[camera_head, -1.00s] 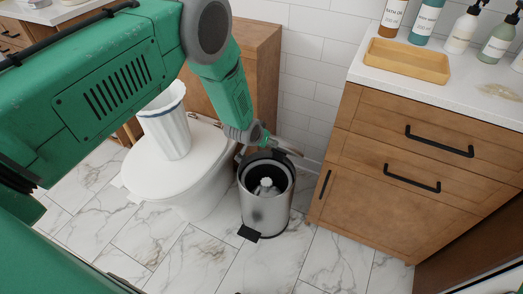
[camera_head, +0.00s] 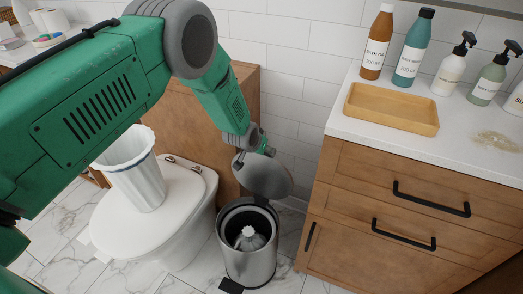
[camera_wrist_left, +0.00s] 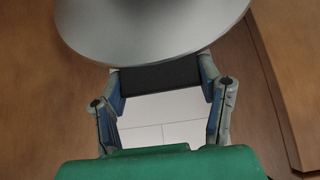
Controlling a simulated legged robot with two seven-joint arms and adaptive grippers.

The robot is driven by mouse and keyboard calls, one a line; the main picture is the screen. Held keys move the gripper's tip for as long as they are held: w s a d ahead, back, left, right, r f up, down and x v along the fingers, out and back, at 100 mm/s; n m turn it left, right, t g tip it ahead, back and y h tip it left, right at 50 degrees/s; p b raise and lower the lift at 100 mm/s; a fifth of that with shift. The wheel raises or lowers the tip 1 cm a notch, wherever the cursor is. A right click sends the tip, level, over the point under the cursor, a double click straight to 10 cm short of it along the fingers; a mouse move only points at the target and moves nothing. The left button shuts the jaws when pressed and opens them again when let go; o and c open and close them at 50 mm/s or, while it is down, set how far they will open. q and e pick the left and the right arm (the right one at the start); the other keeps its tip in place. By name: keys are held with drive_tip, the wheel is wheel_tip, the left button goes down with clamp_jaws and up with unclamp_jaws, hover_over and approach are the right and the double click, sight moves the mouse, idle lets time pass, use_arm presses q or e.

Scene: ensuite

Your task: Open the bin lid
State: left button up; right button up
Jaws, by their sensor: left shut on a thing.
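The metal bin (camera_head: 247,250) stands on the floor between the toilet and the wooden cabinet. Its inside shows, with a white bag-like item (camera_head: 250,238) in it. The round silver lid (camera_head: 264,176) is tilted up above the bin's back rim. My left gripper (camera_head: 257,150) is at the lid's upper edge and shut on it. In the left wrist view the lid (camera_wrist_left: 150,28) fills the top, and the gripper's fingers (camera_wrist_left: 160,85) reach to a dark part at its edge. My right gripper is not in view.
A toilet (camera_head: 180,215) with a white pleated basket (camera_head: 135,172) on its closed lid stands left of the bin. A wooden cabinet (camera_head: 400,215) stands close on the right, with bottles and a wooden tray (camera_head: 392,108) on top. The tiled wall is behind.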

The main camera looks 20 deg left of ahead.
use_arm(q)
drive_tip(key=shift+f, duration=0.1)
idle(0.3)
drive_tip(key=o, duration=1.7)
drive_tip(key=shift+w+f, duration=0.1)
drive_tip(key=v, duration=1.2)
drive_tip(key=s+f+g, duration=0.2)
drive_tip(key=s+f, duration=0.3)
drive_tip(key=s, duration=0.3)
drive_tip(key=s+f+g, duration=0.1)
drive_tip(key=s+f, duration=0.4)
drive_tip(key=s, duration=0.3)
drive_tip(key=s+f+g, duration=0.1)
drive_tip(key=s+g, duration=0.1)
drive_tip(key=s, duration=0.9)
drive_tip(key=s+a+f+g, duration=0.1)
drive_tip(key=s+f+g, duration=0.1)
drive_tip(key=s, duration=1)
drive_tip(key=shift+s+a, duration=0.2)
drive_tip(key=shift+a, duration=0.05)
